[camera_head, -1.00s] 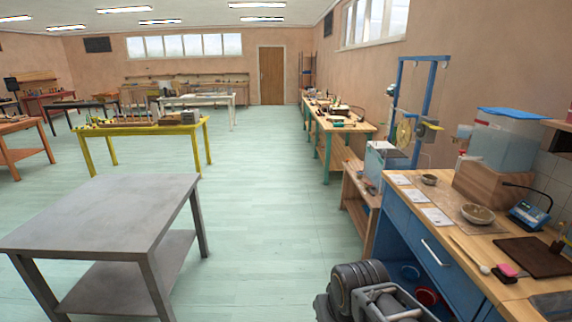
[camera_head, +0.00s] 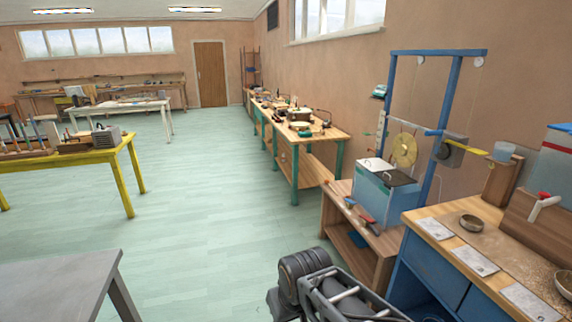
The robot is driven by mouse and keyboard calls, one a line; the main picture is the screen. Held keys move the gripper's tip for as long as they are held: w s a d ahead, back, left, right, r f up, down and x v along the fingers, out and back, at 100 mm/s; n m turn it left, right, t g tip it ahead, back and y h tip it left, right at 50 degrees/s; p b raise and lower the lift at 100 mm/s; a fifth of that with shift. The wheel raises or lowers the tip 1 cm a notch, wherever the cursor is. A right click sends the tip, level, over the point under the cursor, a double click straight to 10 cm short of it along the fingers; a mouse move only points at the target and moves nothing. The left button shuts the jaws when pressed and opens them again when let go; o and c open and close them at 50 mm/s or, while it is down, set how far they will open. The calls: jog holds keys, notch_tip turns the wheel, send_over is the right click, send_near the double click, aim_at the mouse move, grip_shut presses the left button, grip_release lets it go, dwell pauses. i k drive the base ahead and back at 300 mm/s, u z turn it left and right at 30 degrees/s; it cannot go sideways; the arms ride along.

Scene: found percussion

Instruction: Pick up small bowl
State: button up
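A small bowl (camera_head: 471,223), dark brown-grey and round, sits upright on the wooden top of the blue workbench (camera_head: 427,225) at the right. A second, larger-looking bowl (camera_head: 564,284) is cut off by the right edge of the view, on the same bench. My arm shows folded at the bottom centre, to the left of the bench and well apart from both bowls. I cannot make out my gripper's fingers in this view.
White sheets (camera_head: 475,260) lie along the bench's front edge. A wooden block and a clear tank (camera_head: 560,165) stand behind the bowls. A low wooden shelf (camera_head: 363,232) with a blue box adjoins the bench. A grey table (camera_head: 60,290) stands at lower left; green floor between is clear.

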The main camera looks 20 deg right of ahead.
aim_at(471, 223)
jog(key=z, duration=0.35)
jog(key=i, duration=1.5)
jog(key=z, duration=1.85)
jog(key=i, duration=1.15)
jog(key=z, duration=1.05)
